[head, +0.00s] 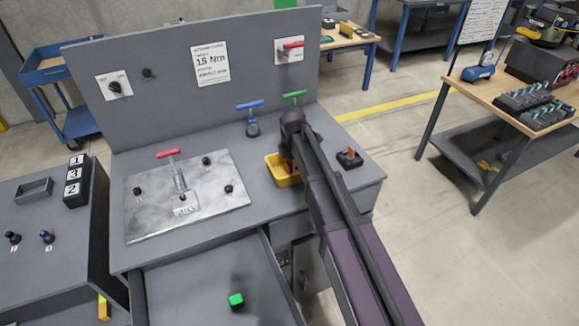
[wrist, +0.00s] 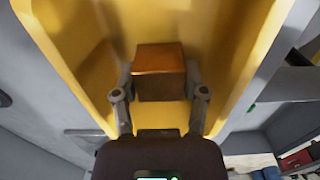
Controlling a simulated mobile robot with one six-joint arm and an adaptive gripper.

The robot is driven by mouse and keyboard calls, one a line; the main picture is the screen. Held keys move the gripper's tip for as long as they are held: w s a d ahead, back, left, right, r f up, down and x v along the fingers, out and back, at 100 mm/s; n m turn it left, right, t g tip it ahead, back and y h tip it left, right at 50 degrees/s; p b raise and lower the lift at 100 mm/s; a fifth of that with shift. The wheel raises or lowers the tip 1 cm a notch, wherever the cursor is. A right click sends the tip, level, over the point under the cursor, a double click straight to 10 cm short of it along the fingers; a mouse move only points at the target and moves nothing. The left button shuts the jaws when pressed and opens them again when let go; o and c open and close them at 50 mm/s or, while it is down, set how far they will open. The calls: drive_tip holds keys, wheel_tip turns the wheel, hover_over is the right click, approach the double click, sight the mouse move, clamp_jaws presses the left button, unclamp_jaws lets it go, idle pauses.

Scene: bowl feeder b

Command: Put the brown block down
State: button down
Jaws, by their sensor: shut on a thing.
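The brown block (wrist: 160,72) shows in the wrist view between the two fingers of my gripper (wrist: 160,82). My gripper is shut on it, one finger on each side. Behind the block is the inside of the yellow bin (wrist: 55,45). In the head view the yellow bin (head: 286,180) stands on the grey bench, with the end of my arm over it. My arm covers much of the bin's right side. I cannot tell whether the block touches the bin's floor.
An orange-and-black switch (head: 349,157) sits right of my arm. A blue-handled tool (head: 251,118) and a green-handled one (head: 294,95) stand behind the bin. A green block (head: 236,300) lies on the lower front surface.

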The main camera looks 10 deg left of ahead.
drive_tip(key=shift+f, duration=0.15)
drive_tip(key=shift+c, duration=0.6)
unclamp_jaws()
drive_tip(key=shift+r, duration=0.2)
wheel_tip(320, 180, up, 12)
drive_tip(key=p, duration=1.2)
idle(0.4)
drive_tip(key=shift+d, duration=0.1)
